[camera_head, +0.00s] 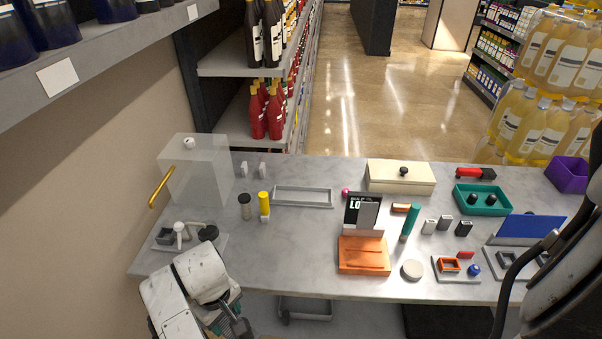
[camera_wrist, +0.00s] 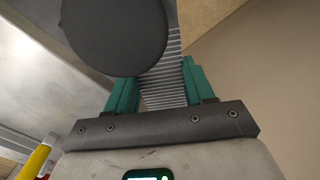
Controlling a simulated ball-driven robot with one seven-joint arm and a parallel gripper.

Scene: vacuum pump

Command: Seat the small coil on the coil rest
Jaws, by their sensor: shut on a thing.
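My gripper (camera_wrist: 160,80) has two green fingers, shut on a grey ribbed piece (camera_wrist: 164,88), which looks like the small coil. The ribbed piece runs up past the fingertips to the top edge of the wrist view. A large dark round disc (camera_wrist: 115,32) covers part of it; I cannot tell if the two are joined. In the head view my gripper (camera_head: 230,322) is at the bottom edge, in front of the table, mostly hidden by my white arm. I cannot say for sure which fixture is the coil rest.
A clear box (camera_head: 195,170) with a gold handle stands at the table's left. A grey plate (camera_head: 165,238) with a white fitting is near my arm. A yellow cylinder (camera_head: 264,203) and a grey tray (camera_head: 303,197) stand behind. An orange block (camera_head: 363,256) is in mid-table.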

